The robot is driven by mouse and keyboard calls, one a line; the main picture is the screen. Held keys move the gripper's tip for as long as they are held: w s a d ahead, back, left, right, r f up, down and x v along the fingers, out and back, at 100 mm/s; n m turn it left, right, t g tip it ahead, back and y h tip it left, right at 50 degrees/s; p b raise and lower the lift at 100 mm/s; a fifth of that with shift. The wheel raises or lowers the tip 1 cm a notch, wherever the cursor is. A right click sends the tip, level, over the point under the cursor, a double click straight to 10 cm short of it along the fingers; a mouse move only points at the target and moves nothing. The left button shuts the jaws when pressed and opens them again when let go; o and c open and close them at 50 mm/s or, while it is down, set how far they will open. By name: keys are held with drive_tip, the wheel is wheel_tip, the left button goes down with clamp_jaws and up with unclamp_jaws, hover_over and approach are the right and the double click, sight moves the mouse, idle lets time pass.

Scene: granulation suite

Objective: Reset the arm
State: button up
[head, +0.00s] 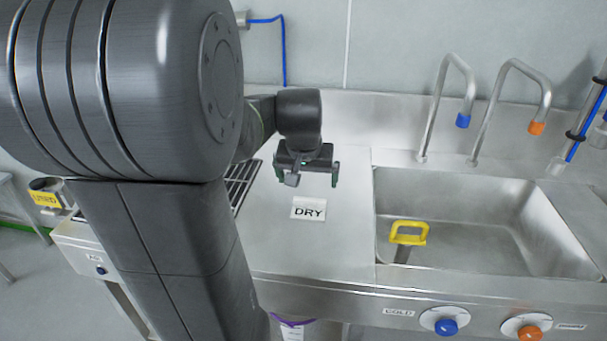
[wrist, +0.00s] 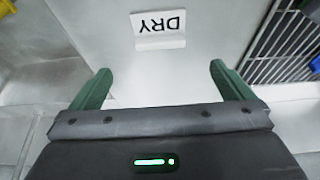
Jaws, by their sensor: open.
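My gripper (head: 307,172) is open and empty in the head view, pointing down above the steel counter (head: 280,250) beside the sink. In the wrist view my gripper (wrist: 158,85) shows two green fingers spread wide with nothing between them. A white label reading DRY (head: 308,209) lies on the counter, nearer the front than my gripper. The same label shows upside down in the wrist view (wrist: 159,24). My arm covers much of the left side of the head view.
The sink basin (head: 500,195) is to the right, with a yellow-handled tool (head: 409,232) inside. Two taps, blue-tipped (head: 440,100) and orange-tipped (head: 500,100), stand behind it. Blue (head: 446,327) and orange (head: 530,333) knobs are in front. A dark rack (wrist: 285,45) lies left of the label.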

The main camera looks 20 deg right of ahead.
sight(310, 201)
drive_tip(key=x, duration=1.2)
drive_tip(key=shift+b, duration=0.3)
drive_tip(key=shift+d+r, duration=0.1)
drive_tip(key=shift+r, duration=0.7)
